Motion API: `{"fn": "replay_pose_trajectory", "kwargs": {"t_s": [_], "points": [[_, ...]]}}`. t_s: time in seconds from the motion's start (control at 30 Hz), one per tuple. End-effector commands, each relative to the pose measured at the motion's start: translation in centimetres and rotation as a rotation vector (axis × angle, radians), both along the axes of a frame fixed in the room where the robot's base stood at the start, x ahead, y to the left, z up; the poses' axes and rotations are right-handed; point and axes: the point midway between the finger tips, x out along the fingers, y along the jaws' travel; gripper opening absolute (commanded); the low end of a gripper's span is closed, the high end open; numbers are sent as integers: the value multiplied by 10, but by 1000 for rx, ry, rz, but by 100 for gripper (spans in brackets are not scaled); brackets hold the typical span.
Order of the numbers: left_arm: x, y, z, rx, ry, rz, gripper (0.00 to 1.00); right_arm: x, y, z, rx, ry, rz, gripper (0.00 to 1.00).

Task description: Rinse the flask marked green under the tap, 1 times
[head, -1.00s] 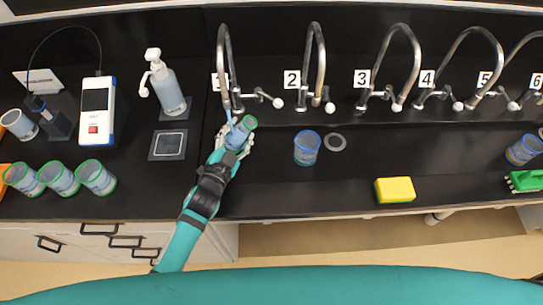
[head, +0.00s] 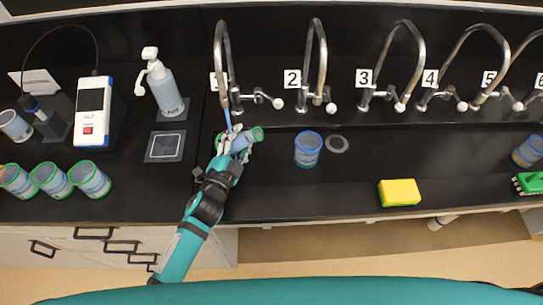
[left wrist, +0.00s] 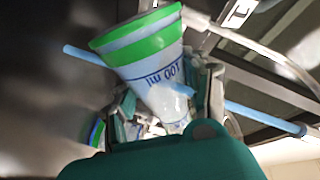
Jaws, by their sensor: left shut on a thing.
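My left gripper (head: 234,147) is shut on the green-marked flask (head: 243,140) below tap 1 (head: 222,65). The flask is tipped well over, its green rim toward the right. In the left wrist view the flask (left wrist: 150,55) shows green bands and "100 ml" print, with my left gripper (left wrist: 165,105) around its narrow end. A thin blue water stream (head: 228,120) comes down from the tap's spout to the flask. Whether it enters the mouth cannot be told. The stream also shows in the left wrist view (left wrist: 90,58). My right gripper is out of view.
A blue-rimmed beaker (head: 308,148) stands right of the flask, near a round drain (head: 337,144). A yellow sponge (head: 399,192) lies at the front edge. Green-rimmed beakers (head: 53,180), a soap bottle (head: 166,85) and a white meter (head: 93,112) stand at the left.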

Motion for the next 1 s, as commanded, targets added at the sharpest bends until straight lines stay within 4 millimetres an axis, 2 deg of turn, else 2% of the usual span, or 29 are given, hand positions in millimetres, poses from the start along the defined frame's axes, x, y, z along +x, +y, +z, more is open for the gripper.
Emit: {"fn": "replay_pose_trajectory", "kwargs": {"t_s": [1.0], "points": [[1,3,-4,135,-38,-1,20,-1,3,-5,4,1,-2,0]]}}
